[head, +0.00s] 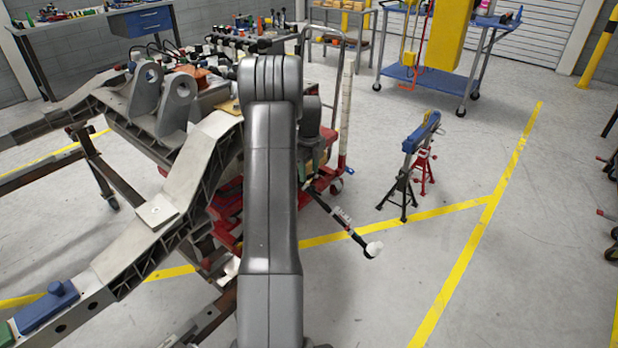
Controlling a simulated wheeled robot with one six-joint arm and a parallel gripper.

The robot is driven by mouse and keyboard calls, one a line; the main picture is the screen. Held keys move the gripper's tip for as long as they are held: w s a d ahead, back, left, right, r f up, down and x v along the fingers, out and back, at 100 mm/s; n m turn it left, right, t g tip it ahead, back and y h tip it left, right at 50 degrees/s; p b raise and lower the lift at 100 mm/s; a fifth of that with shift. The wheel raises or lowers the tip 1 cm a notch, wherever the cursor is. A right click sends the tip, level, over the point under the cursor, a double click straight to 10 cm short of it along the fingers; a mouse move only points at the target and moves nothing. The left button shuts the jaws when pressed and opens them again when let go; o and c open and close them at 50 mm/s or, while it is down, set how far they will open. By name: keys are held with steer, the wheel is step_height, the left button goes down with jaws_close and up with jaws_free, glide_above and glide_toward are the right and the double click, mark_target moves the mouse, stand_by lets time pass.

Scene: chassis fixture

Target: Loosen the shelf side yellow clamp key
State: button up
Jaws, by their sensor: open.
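The yellow clamp key cannot be made out for certain in the head view. The chassis frame (130,245) is a pale grey structure at the left, running from the lower left up to the middle. A small yellowish patch (230,106) shows on it just left of my arm, but I cannot tell what it is. My grey arm rises through the middle and hides part of the frame and what lies behind it. Only a bit of my wrist shows right of the arm. My gripper's fingers are hidden, so their place relative to the key cannot be seen.
A red trolley (304,196) stands behind my arm. A black rod with a white end (345,225) sticks out right of it. Stands with a blue top (422,132) are farther right. A blue wheeled cart (425,80) is at the back. The right floor is mostly clear.

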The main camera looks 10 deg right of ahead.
mark_target(309, 181)
steer(key=shift+f, duration=1.35)
